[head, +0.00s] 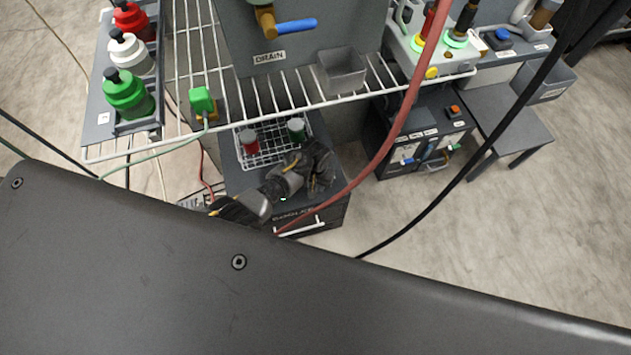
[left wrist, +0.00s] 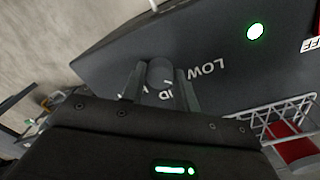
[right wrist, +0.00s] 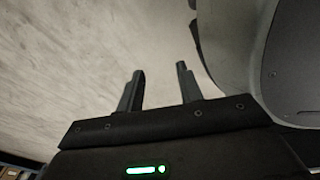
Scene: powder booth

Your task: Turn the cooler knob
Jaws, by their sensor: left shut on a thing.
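The cooler (head: 240,178) is a dark box low in the middle of the head view, with a wire basket on its top. Its grey round knob (left wrist: 160,72) shows in the left wrist view, beside the printed word LOW and another word partly covered. My left gripper (left wrist: 160,84) has one finger on each side of the knob and is shut on it. In the head view my left gripper (head: 318,165) is over the cooler's top and hides the knob. My right gripper (right wrist: 160,72) is open and empty above bare floor in the right wrist view.
The wire basket (head: 268,143) holds a red and a green container. A white wire shelf (head: 240,118) overhangs the cooler's far side. A red hose (head: 385,145) and a black cable (head: 490,148) hang across the right. A lit green lamp (left wrist: 256,31) sits on the cooler's top.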

